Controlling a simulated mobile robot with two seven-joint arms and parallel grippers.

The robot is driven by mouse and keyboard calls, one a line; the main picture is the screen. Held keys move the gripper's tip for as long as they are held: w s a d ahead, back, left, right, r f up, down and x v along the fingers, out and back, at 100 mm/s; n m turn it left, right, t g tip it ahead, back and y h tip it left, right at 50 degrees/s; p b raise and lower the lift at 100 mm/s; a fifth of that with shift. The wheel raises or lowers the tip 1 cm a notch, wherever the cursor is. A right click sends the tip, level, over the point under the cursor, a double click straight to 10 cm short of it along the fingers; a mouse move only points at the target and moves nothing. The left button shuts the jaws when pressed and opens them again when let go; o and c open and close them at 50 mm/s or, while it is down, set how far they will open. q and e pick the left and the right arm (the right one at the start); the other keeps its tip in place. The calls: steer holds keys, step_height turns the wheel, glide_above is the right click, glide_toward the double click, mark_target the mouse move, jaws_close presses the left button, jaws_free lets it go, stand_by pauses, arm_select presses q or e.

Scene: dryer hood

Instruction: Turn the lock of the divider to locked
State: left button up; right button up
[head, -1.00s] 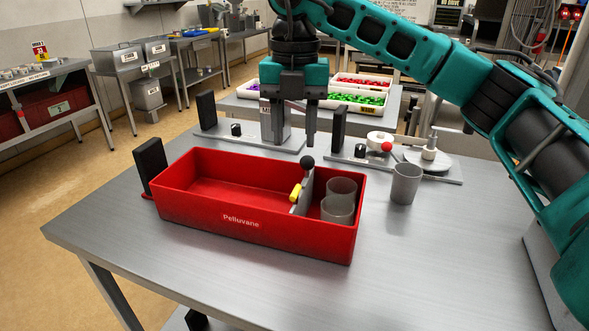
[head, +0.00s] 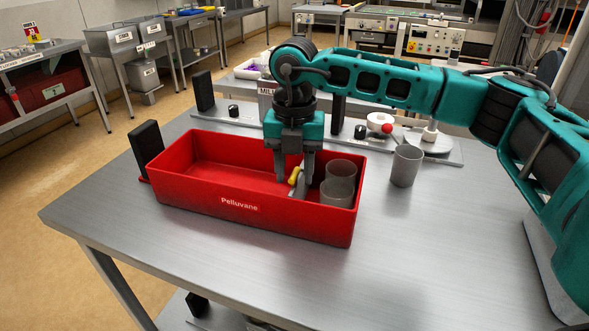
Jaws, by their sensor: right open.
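The red bin (head: 190,196) marked Pelluvane stands on the metal table. A thin grey divider (head: 300,188) crosses it, right of its middle. The yellow lock (head: 294,176) sits on the divider's left side; I cannot tell whether it is locked. My right gripper (head: 294,174) points down over the divider, open, with one finger on each side of the yellow lock in the picture. I cannot tell whether the fingers touch it. The divider's black knob is hidden by the gripper. My left gripper is not in view.
Two grey cups (head: 340,178) stand in the bin's right compartment. Another grey cup (head: 406,166) stands on the table to the right. Fixtures with black upright plates (head: 204,91) line the table's back. The table front (head: 250,280) is clear.

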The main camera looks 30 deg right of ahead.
steer(key=shift+f, duration=0.25)
jaws_close()
stand_by(0.3)
